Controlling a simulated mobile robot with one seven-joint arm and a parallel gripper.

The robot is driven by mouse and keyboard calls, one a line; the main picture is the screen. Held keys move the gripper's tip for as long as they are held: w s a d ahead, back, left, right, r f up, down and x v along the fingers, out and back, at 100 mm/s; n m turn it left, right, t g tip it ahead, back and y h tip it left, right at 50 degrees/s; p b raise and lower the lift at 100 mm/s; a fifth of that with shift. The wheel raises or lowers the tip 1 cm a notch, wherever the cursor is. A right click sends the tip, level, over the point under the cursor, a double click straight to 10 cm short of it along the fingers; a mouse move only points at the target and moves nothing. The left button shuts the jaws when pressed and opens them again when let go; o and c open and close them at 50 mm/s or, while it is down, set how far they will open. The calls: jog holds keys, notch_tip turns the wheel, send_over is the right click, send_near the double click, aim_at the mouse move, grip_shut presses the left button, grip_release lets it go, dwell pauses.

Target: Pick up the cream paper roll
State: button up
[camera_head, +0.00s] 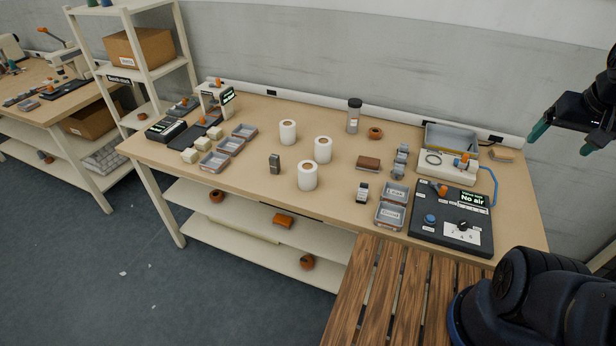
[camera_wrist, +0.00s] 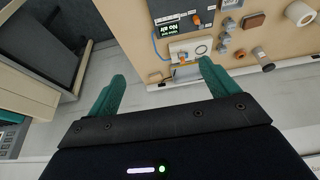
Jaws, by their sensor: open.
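Three whitish paper rolls stand upright on the table in the head view: a back-left roll (camera_head: 288,133), a back-right roll (camera_head: 323,150) and a front roll (camera_head: 307,176). Their colours look nearly alike, so I cannot tell which one is cream. One whitish roll (camera_wrist: 300,14) shows at the upper right edge of the wrist view. My gripper (camera_head: 564,140) is at the far right, raised near the wall and well away from the rolls. Its teal fingers are spread in the wrist view (camera_wrist: 162,72) with nothing between them.
A dark phone-like block (camera_head: 274,163) stands left of the front roll. Grey trays (camera_head: 391,215) and a black control panel (camera_head: 452,218) fill the table's right side.

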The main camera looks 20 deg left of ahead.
notch_tip(320, 180, up, 5)
jog(key=w+a+n+h, duration=0.5)
jog(key=w+a+n, duration=0.5)
jog(key=n, duration=0.4)
jog(key=w+a+n+t, duration=0.2)
jog(key=a+n+t, duration=0.1)
jog(key=a+n, duration=0.3)
jog(key=w+a+n+t, duration=0.3)
jog(key=a, duration=0.6)
jog(key=s+a+n+t+y, duration=0.25)
jog(key=s+a+n, duration=0.25)
jog(key=a, duration=0.6)
jog(key=s+a+f+n+t+y, duration=0.15)
jog(key=s+a+n+y, duration=0.35)
jog(key=a, duration=0.5)
jog(key=s+a+n+t+y, duration=0.25)
jog(key=s+a+n, duration=0.3)
jog(key=a, duration=0.55)
send_near(308, 172)
jog(key=shift+h, duration=0.3)
jog(key=w+f, duration=0.1)
jog(key=w+a+f, duration=0.2)
jog(key=f, duration=0.1)
jog(key=shift+w, duration=0.3)
jog(key=x, duration=1)
jog(key=shift+w, duration=0.35)
jog(key=shift+r, duration=0.1)
jog(key=c, duration=1.2)
